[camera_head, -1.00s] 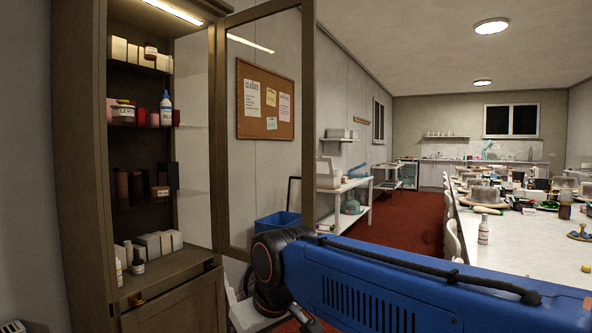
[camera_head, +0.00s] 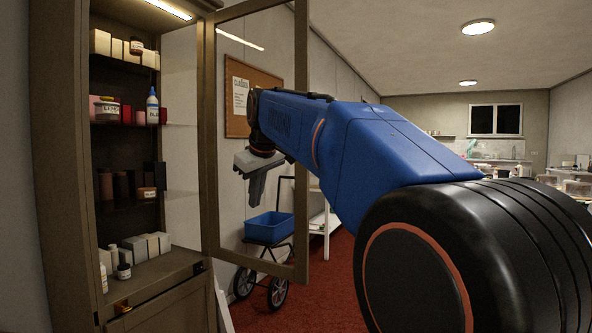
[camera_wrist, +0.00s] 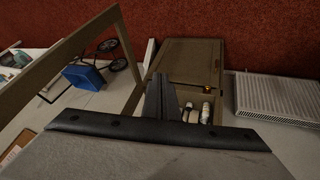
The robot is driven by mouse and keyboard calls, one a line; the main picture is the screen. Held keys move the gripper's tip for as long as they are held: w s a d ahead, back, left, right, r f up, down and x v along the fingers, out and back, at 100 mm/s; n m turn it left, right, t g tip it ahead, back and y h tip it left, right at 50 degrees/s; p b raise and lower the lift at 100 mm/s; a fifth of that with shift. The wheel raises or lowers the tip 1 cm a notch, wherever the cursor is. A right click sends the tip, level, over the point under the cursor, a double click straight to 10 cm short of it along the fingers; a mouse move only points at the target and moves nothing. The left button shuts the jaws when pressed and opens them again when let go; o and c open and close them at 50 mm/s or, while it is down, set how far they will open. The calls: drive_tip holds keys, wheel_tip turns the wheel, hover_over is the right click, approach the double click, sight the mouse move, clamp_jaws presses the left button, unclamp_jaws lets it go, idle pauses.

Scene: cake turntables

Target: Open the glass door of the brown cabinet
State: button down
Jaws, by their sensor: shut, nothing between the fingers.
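The brown cabinet (camera_head: 52,170) stands at the left in the head view, its lit shelves uncovered. Its glass door (camera_head: 302,230) stands swung wide open to the right of the shelves. The door's brown frame also crosses the left of the wrist view (camera_wrist: 60,72). My gripper (camera_head: 256,200) points downward, shut and empty, overlapping the glass in the head view. My arm crosses in front of the door's outer upright and hides part of it. In the wrist view my gripper (camera_wrist: 158,95) shows near the open cabinet; whether it touches the door cannot be told.
Bottles (camera_head: 152,106) and boxes stand on the shelves. A blue cart (camera_head: 268,228) stands beyond the door, seen through the glass. A white radiator (camera_wrist: 275,96) is at the right of the wrist view. Red carpet (camera_head: 330,290) lies clear beyond the door.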

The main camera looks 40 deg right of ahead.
drive_tip(key=w+d+r, duration=0.4)
drive_tip(key=d+r, duration=0.4)
drive_tip(key=d, duration=0.2)
drive_tip(key=h, duration=0.2)
approach(295, 169)
wheel_tip(295, 169, down, 7)
drive_tip(key=a, duration=0.2)
drive_tip(key=shift+w+d+f+n, duration=0.15)
drive_tip(key=shift+w+d, duration=0.2)
drive_tip(key=shift+d, duration=0.2)
drive_tip(key=shift+w+d+f+n, duration=0.1)
drive_tip(key=shift+w+d+n, duration=0.05)
drive_tip(key=shift+w+d, duration=0.35)
drive_tip(key=shift+w+d+r, duration=0.1)
drive_tip(key=shift+d, duration=0.6)
drive_tip(key=shift+d, duration=0.15)
